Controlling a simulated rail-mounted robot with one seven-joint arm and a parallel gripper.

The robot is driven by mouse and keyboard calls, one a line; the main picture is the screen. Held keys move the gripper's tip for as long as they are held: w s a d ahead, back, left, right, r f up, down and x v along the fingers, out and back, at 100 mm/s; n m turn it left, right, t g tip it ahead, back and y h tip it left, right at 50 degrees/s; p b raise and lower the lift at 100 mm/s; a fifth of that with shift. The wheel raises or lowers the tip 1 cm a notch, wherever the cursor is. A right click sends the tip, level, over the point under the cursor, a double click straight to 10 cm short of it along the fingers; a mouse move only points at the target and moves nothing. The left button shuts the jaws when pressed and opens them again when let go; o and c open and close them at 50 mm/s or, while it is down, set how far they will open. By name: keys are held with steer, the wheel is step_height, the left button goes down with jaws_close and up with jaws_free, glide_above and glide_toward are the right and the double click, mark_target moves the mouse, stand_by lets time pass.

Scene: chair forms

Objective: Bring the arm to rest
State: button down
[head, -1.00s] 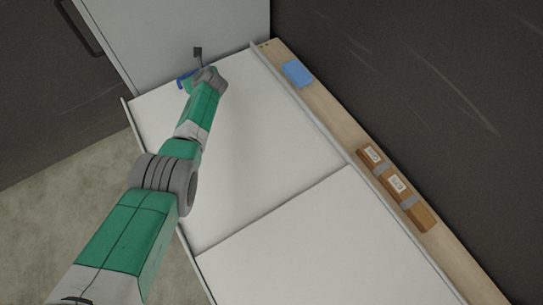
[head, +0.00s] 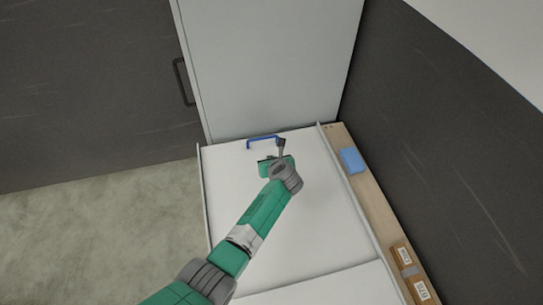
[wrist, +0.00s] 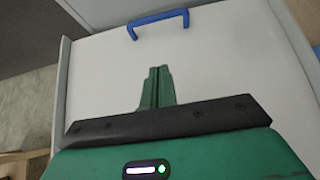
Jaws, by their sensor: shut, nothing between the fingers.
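My gripper (head: 268,164) is at the end of my green and grey arm, over the far part of a white surface (head: 300,235). In the wrist view its two green fingers (wrist: 157,86) are together with nothing between them. A blue handle (head: 262,139) is at the far edge of the white surface, beyond the fingertips. It also shows in the wrist view (wrist: 158,20), with a visible gap between it and the fingers. The height of the gripper above the surface is hard to tell.
A tall grey panel (head: 270,70) stands behind the white surface, beside a dark front with a black handle (head: 183,82). A wooden ledge along the right carries a blue block (head: 352,161) and labelled brown boxes (head: 411,272). Bare floor (head: 100,230) is on the left.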

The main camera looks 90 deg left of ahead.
stand_by(0.4)
steer(key=w+d+r+n+t+y, duration=0.1)
steer(key=w+d+r+n+t, duration=0.15)
steer(key=w+d+r, duration=0.45)
steer(key=w+d+r+n+t, duration=0.2)
steer(key=w+r+t, duration=0.2)
steer(key=w+r, duration=0.55)
steer(key=w+d+r+n+t+y, duration=0.1)
steer(key=w+d+r+n+t, duration=0.15)
steer(key=w+d+r, duration=0.6)
steer(key=w+d+r+n+t+h, duration=0.1)
steer(key=w+d+r+n+t, duration=0.1)
steer(key=w+d+r+t, duration=0.35)
steer(key=s+d+r+n+t+h, duration=0.1)
steer(key=d+r+n+t+h, duration=0.25)
steer(key=d+r, duration=1.05)
steer(key=s+d+r+n+t+h, duration=0.1)
steer(key=d+r+n+t+h, duration=0.3)
steer(key=d+r, duration=1)
steer(key=s+d+r+t+h, duration=0.45)
steer(key=s+d, duration=0.35)
steer(key=d, duration=0.3)
step_height(320, 180, up, 16)
steer(key=y+p, duration=0.1)
steer(key=p, duration=1.4)
steer(key=shift+s, duration=0.25)
